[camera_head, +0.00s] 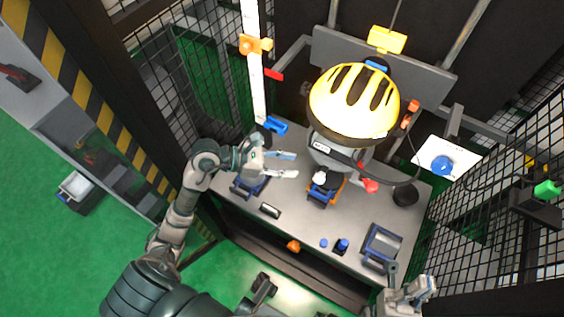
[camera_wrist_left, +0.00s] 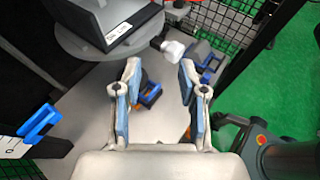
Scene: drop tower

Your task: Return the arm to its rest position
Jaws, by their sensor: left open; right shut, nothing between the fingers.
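My left gripper (camera_head: 284,164) reaches in from the left over the grey table (camera_head: 245,207), just left of the headform that wears a yellow helmet (camera_head: 352,98). It is open and empty, and its two blue-padded fingers also show apart in the left wrist view (camera_wrist_left: 156,100). The grey round base under the headform lies ahead of the fingers there. My right gripper (camera_head: 424,288) is at the lower right of the head view, beyond the table's front right corner. It is shut with nothing in it.
A blue frame (camera_head: 381,246) and small blue parts (camera_head: 342,245) lie on the table's front right. A white vertical scale with a blue clamp (camera_head: 276,126) stands behind my left gripper. Black mesh fencing (camera_head: 480,130) encloses the sides. Green floor (camera_head: 60,250) is open at left.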

